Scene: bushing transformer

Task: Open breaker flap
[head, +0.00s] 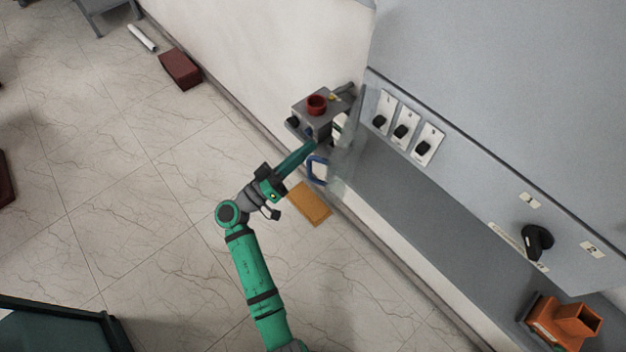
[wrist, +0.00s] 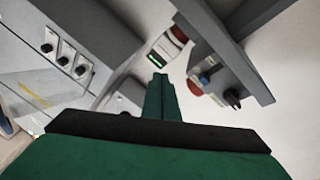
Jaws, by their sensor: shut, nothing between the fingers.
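The breaker flap (head: 351,143) is a clear panel at the left end of the grey cabinet in the head view, standing out from its face beside the switches. Its blue handle (head: 317,170) is on its lower left edge. In the wrist view the clear flap (wrist: 38,95) is at the lower left. Three black switches on white plates (head: 404,128) show uncovered in the head view, and also at the left of the wrist view (wrist: 63,60). My gripper (head: 309,147) is shut and empty, just above the blue handle; whether they touch cannot be told. Its closed fingertips (wrist: 160,77) point at the wall.
A grey box with a red button (head: 316,103) stands on the wall just beyond my gripper. A black rotary knob (head: 537,241) and an orange device (head: 562,322) are at the right. An orange-brown board (head: 310,204) lies below my gripper. The tiled floor at left is mostly clear.

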